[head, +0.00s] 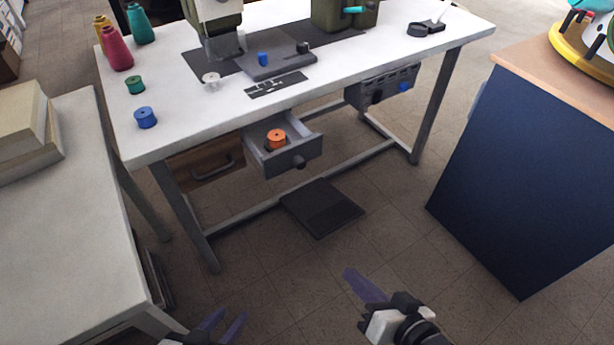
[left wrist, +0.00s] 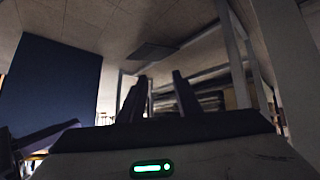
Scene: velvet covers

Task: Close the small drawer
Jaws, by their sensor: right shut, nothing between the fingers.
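The small grey drawer (head: 308,150) is pulled out from under the white sewing table, with a dark round knob (head: 299,162) on its front. An orange spool (head: 276,138) stands inside it. My left gripper (head: 225,324) is at the bottom edge of the head view, open and empty, well short of the drawer. Its two fingers show apart in the left wrist view (left wrist: 157,98). My right gripper (head: 362,284) is shut and empty, low and in front of the drawer, apart from it.
A wooden drawer (head: 205,165) with a handle is left of the grey one. A foot pedal (head: 322,208) lies on the floor below. A pale side table (head: 60,225) stands left, a dark blue cabinet (head: 530,170) right.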

